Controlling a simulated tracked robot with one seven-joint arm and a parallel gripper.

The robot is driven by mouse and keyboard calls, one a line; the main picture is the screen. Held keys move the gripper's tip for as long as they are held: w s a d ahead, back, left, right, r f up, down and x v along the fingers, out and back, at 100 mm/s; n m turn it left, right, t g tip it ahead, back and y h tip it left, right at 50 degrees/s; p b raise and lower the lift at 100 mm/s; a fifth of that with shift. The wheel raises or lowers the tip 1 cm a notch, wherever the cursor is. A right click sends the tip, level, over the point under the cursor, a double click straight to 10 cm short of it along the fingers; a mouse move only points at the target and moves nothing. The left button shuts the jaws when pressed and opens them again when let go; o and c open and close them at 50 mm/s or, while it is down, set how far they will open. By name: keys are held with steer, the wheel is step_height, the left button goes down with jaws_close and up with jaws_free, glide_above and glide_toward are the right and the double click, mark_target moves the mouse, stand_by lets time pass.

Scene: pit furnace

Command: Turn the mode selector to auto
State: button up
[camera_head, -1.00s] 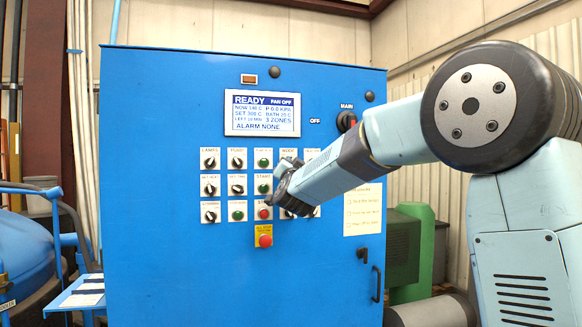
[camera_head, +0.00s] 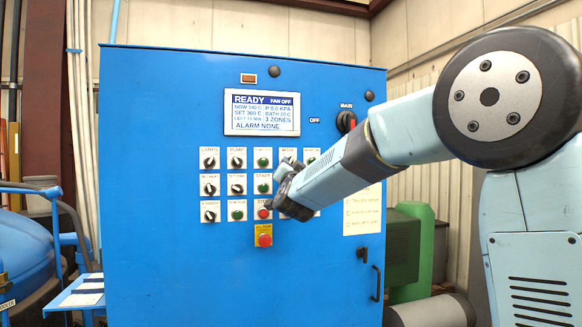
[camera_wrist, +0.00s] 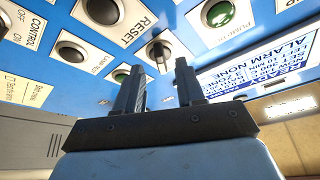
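The blue control cabinet (camera_head: 150,220) faces me with rows of selectors and buttons. A "MODE" label shows at the right of the top row in the head view, and the selector under it is mostly hidden by my gripper (camera_head: 282,178). In the wrist view my gripper (camera_wrist: 158,70) is open, with a clear gap between its two dark fingers. A selector knob (camera_wrist: 158,50) shows just beyond the fingertips, between them. I cannot read its label or tell whether the fingers touch it.
A display (camera_head: 262,112) above the controls reads READY. A red emergency button (camera_head: 264,235) sits below the rows, and the main switch (camera_head: 346,122) is at the upper right. In the wrist view a green button (camera_wrist: 220,14) and a RESET label are close to the fingers.

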steer(key=v, duration=1.1)
steer(key=shift+s+d+f, duration=0.1)
steer(key=shift+f, duration=0.05)
steer(key=s+d+f+n+g, duration=0.2)
steer(key=s+d+f+g, duration=0.3)
steer(key=s+d, duration=0.3)
steer(key=s+d+f+n+g+h, duration=0.1)
steer(key=s+d+f+g, duration=0.4)
steer(key=s, duration=0.8)
steer(key=s+d+f+n+g, duration=0.2)
steer(key=s+d+f+g, duration=0.4)
steer(key=s+d+f, duration=0.4)
steer(key=shift+s+d+n+h, duration=0.3)
steer(key=shift+s+n, duration=0.1)
steer(key=shift+s, duration=0.2)
steer(key=shift+w, duration=0.1)
